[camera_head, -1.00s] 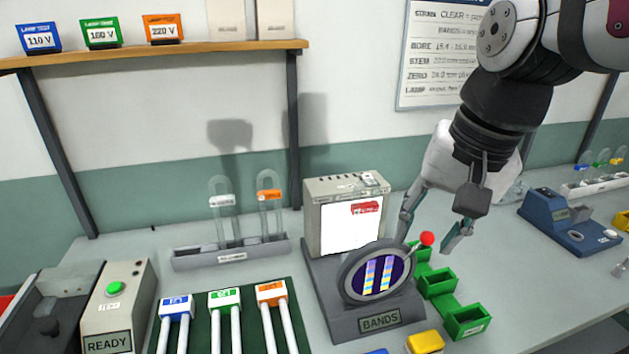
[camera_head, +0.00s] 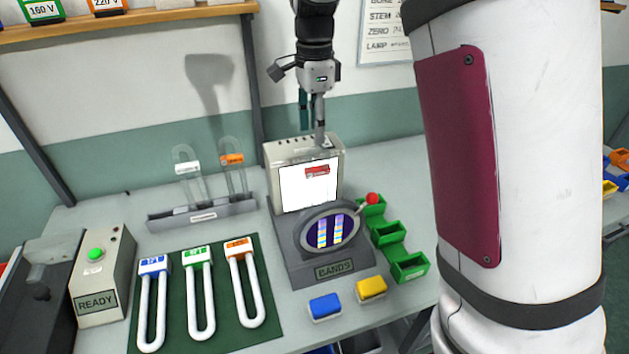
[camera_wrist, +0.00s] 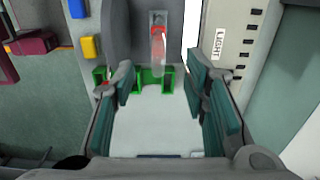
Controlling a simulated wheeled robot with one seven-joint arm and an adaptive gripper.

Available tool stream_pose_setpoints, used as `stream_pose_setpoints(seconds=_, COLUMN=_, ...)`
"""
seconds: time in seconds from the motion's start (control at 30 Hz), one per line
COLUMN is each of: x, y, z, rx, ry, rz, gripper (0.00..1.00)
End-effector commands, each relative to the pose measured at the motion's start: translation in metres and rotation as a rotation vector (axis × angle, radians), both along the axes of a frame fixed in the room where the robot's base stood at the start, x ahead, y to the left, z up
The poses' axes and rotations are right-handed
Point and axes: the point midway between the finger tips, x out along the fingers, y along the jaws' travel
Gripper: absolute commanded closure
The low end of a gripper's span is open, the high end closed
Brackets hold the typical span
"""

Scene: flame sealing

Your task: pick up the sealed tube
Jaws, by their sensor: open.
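A clear tube with a red label (camera_wrist: 157,38) shows in the wrist view, ahead of my gripper (camera_wrist: 168,95) and between the lines of its two fingers. In the head view the red label (camera_head: 317,170) stands against the lit white panel of the bands device (camera_head: 317,272). My gripper (camera_head: 312,118) is open and empty, above the back of that device and apart from the tube. Two more clear tubes, with a white label (camera_head: 188,167) and an orange label (camera_head: 232,159), stand upright in a grey rack (camera_head: 203,215). The pictures do not show plainly which tube is sealed.
Green bins (camera_head: 408,266) stand right of the device. Blue (camera_head: 325,307) and yellow (camera_head: 370,288) blocks lie in front of it. Several U-shaped lamps lie on a green mat (camera_head: 228,318). The READY box (camera_head: 105,285) is at left. My arm hides the right.

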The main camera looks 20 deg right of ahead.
Motion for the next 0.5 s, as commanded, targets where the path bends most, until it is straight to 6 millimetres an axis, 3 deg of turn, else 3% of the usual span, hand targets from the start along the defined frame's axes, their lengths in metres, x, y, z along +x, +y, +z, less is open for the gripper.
stream_pose_setpoints(seconds=0.23, x=-0.002, y=-0.001, z=-0.047, rx=-0.001, ry=0.004, rz=0.000, gripper=0.59)
stream_pose_setpoints(seconds=0.5, x=-0.002, y=-0.001, z=-0.069, rx=0.000, ry=0.001, rz=0.001, gripper=0.59)
